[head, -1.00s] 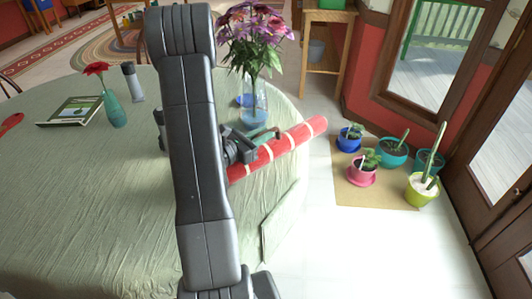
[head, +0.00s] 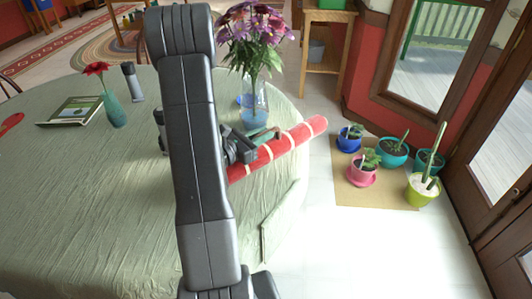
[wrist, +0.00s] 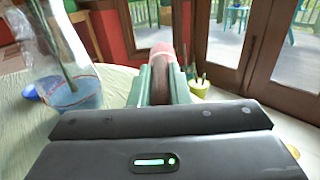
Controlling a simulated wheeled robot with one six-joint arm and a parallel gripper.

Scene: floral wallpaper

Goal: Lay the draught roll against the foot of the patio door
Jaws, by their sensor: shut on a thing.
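The draught roll (head: 289,140) is a long red cylinder with pale bands. It sits at the right edge of the round table, tilted up to the right, its right end past the table edge. My gripper (head: 262,136) is shut on it; my arm hides its left part. In the wrist view the roll (wrist: 162,52) stands between the greenish fingers of my gripper (wrist: 160,82). The patio door (head: 500,190) is at the right in the head view, brown-framed with glass; its foot is partly in view. It also shows in the wrist view (wrist: 259,50).
A glass vase (head: 253,103) with purple flowers stands close behind the roll. Several potted plants stand on a tan mat (head: 375,197) beside the door. The cloth-covered table (head: 100,200) fills the left. Pale floor (head: 385,255) in front of the mat is clear.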

